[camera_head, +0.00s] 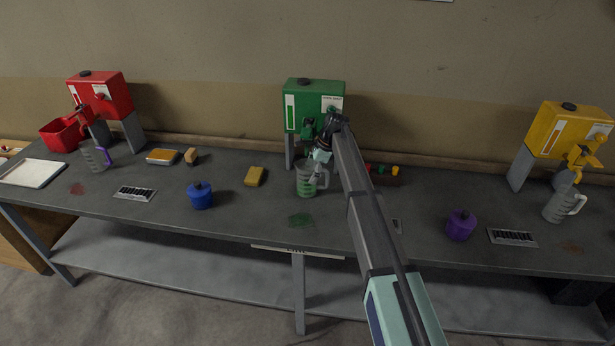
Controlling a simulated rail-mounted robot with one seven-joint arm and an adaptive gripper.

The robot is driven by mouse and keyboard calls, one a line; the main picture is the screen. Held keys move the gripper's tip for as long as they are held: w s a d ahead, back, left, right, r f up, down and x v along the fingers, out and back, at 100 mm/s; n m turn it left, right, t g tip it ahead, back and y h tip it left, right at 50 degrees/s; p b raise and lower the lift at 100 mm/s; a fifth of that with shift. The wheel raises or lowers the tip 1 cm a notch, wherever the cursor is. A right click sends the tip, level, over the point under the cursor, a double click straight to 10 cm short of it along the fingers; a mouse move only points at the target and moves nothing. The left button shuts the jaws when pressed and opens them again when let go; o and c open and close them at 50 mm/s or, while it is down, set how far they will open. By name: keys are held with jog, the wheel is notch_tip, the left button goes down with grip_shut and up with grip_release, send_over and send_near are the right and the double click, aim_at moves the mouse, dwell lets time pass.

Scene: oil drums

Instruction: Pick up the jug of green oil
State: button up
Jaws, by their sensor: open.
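The jug of green oil (304,187) is a clear measuring jug standing upright on the grey workbench, in front of the green oil dispenser (305,98). My gripper (318,172) is at the jug's upper right side, by its rim and handle. Its fingers are small and partly overlap the jug, so I cannot tell whether they touch it or straddle the handle. The gripper is open. My arm comes in from the lower right and hides part of the bench and of the dispenser's right side.
A yellow sponge (255,176) and a blue canister (201,195) stand left of the jug. A green stain (301,220) lies in front. A red dispenser (101,95) is far left, a yellow dispenser (568,130) far right. A purple canister (461,225) stands right of my arm.

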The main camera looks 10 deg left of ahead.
jog(key=shift+f, duration=0.15)
jog(key=c, duration=1.2)
